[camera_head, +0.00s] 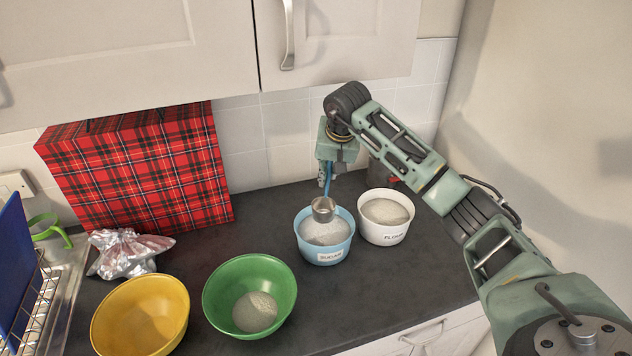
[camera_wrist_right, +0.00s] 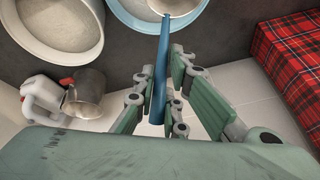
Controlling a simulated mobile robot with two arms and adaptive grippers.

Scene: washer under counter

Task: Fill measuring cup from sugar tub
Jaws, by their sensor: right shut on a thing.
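The sugar tub (camera_head: 325,256) is light blue, labelled SUGAR, and holds white sugar (camera_head: 326,233). It stands on the dark counter. The metallic measuring cup (camera_head: 323,210) is over the tub's opening at the back, at or just above the sugar; I cannot tell if it touches. My right gripper (camera_head: 327,176) is above and shut on the cup's blue handle, which also shows in the right wrist view (camera_wrist_right: 160,70). The cup is cut off at that view's top edge, and how much it holds is unclear. My left gripper is out of view.
A white FLOUR tub (camera_head: 386,232) stands close right of the sugar tub. A green bowl (camera_head: 232,275) with pale contents, a yellow bowl (camera_head: 140,330), crumpled foil (camera_head: 127,252) and a red tartan bag (camera_head: 150,180) are left. A cabinet (camera_head: 340,45) hangs above. Front right counter is clear.

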